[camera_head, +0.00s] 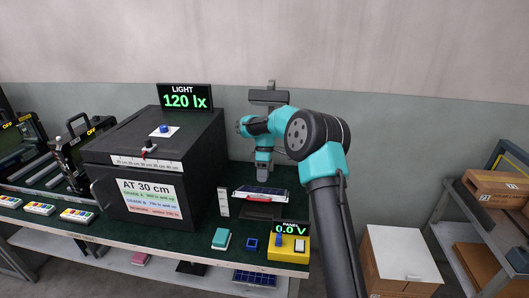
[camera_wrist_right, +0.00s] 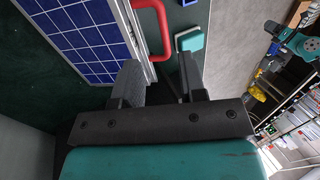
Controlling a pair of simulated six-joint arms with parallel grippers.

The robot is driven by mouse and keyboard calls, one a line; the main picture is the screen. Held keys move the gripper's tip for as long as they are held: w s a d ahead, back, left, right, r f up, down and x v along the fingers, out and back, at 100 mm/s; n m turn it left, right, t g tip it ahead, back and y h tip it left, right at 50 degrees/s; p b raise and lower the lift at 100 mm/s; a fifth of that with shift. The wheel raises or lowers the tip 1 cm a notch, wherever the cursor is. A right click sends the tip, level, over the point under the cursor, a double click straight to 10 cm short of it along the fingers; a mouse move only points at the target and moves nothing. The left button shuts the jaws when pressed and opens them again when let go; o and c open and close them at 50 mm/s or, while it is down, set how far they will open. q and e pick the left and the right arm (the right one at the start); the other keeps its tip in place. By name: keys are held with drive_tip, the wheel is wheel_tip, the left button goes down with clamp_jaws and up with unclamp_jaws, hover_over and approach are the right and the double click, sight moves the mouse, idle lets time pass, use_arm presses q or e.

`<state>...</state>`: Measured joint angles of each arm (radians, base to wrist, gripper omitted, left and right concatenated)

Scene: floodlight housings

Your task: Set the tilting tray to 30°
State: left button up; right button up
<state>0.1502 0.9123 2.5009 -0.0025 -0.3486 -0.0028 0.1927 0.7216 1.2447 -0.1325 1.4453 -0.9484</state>
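The tilting tray (camera_head: 258,206) stands on the dark green bench right of the black box. A blue solar panel (camera_head: 262,192) lies on it, and a red handle (camera_head: 257,200) shows at its front. In the right wrist view the panel (camera_wrist_right: 85,38) is at upper left, with the red handle (camera_wrist_right: 166,35) at its edge. My right gripper (camera_head: 263,178) points down just behind the tray. In its wrist view the fingers (camera_wrist_right: 162,82) are apart with nothing between them, and the handle lies beyond them. The tray's angle cannot be read. My left gripper is not seen.
The black box (camera_head: 130,205) with a light display (camera_head: 186,98) reading 120 lx stands left. A white upright strip (camera_head: 223,203) is beside the tray. A teal block (camera_head: 221,239), a small blue piece (camera_head: 252,243) and a yellow panel meter (camera_head: 289,248) reading 0.0 V are in front.

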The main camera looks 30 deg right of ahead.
drive_tip(key=v, duration=0.9)
drive_tip(key=shift+r, duration=0.25)
drive_tip(key=shift+w, duration=0.15)
